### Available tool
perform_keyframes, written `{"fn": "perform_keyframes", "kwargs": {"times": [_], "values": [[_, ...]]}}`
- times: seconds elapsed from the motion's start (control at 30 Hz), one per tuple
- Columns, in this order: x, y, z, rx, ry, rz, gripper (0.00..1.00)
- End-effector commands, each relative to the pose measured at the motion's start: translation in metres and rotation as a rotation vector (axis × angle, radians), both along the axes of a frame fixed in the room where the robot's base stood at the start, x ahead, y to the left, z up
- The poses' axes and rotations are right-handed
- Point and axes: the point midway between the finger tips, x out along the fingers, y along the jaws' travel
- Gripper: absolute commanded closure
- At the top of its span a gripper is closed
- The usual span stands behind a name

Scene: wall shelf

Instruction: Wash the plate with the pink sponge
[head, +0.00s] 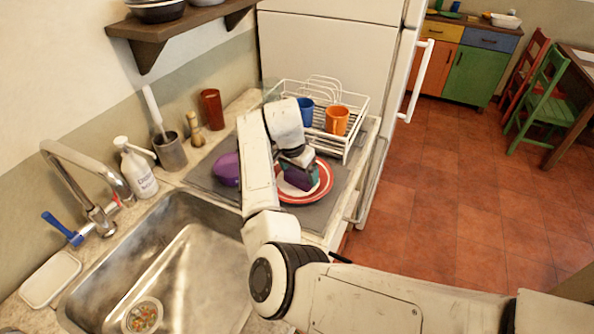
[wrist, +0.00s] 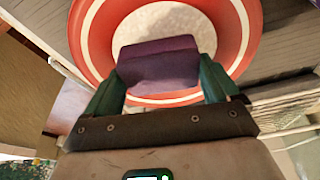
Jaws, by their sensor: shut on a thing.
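The plate (head: 322,189) is white with red rings and lies on the grey mat on the counter. It fills the upper part of the wrist view (wrist: 92,35). My gripper (head: 300,178) is over the plate, its green fingers shut on a sponge that looks dark purple-pink (wrist: 158,66). The sponge is over the plate's near-middle part; I cannot tell whether it touches the surface. My arm hides part of the mat and the plate's left edge in the head view.
A purple rounded object (head: 228,169) lies on the mat (head: 204,180) left of my arm. A white dish rack (head: 357,110) holds a blue mug (head: 305,108) and an orange mug (head: 337,121) behind the plate. The sink (head: 190,265), faucet (head: 78,170) and soap bottle (head: 137,170) are at left.

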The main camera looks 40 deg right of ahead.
Motion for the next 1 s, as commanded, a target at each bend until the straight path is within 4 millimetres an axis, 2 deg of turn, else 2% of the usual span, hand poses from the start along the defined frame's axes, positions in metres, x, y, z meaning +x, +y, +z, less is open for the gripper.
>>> {"fn": "perform_keyframes", "kwargs": {"times": [0.5,1.0], "values": [[0.01,-0.004,0.0,-0.001,0.0,0.001,0.36],[0.013,0.006,0.0,0.001,0.001,0.002,0.36]]}}
